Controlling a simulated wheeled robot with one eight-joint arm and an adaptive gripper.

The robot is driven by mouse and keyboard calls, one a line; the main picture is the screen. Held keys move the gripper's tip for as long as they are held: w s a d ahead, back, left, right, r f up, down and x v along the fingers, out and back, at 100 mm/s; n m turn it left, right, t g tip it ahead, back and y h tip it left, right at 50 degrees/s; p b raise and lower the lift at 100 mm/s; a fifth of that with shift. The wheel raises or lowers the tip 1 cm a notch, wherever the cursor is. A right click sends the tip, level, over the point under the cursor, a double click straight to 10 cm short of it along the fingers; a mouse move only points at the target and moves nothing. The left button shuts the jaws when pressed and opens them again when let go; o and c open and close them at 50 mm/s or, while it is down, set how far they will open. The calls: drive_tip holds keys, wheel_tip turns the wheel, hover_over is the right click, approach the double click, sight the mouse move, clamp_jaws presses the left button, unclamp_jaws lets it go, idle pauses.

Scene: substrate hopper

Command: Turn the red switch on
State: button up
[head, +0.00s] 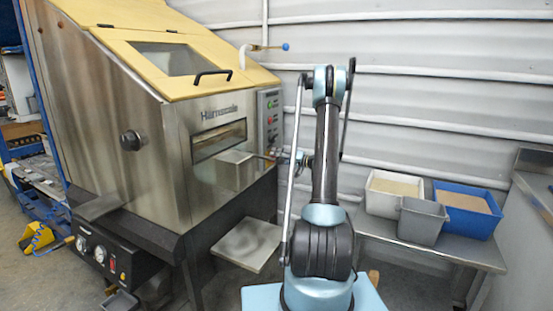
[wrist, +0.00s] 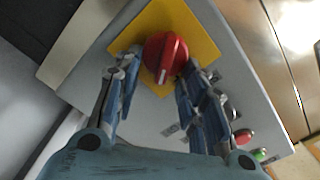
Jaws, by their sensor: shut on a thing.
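The red switch (wrist: 166,52) is a rotary knob on a yellow square plate (wrist: 196,32), mounted on a grey control panel (wrist: 225,75) in the wrist view. A white mark shows on the lower end of its grip. My gripper (wrist: 160,66) has one finger on each side of the knob and is shut on it. In the head view my gripper (head: 272,154) is at the lower part of the panel (head: 269,104) on the machine's right side.
Green and red buttons (wrist: 244,137) sit beside the switch. The steel machine (head: 125,120) has a yellow lid (head: 110,15) and a metal shelf (head: 246,243). Right of my arm, a steel table (head: 430,245) holds white, grey and blue bins (head: 467,212).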

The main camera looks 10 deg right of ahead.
drive_tip(key=shift+w+d+f+m, duration=0.1)
drive_tip(key=shift+f+m, duration=0.15)
drive_tip(key=shift+m, duration=0.9)
drive_tip(key=shift+w+d+f+m, duration=0.1)
drive_tip(key=shift+f+m, duration=0.1)
drive_tip(key=shift+m, duration=1)
drive_tip(key=shift+f+m, duration=0.25)
drive_tip(key=shift+m, duration=0.9)
drive_tip(key=o, duration=1.1)
drive_tip(key=shift+c, duration=0.2)
drive_tip(key=shift+d, duration=0.1)
drive_tip(key=v, duration=1.1)
drive_tip(key=shift+s+d, duration=0.2)
drive_tip(key=shift+d, duration=0.1)
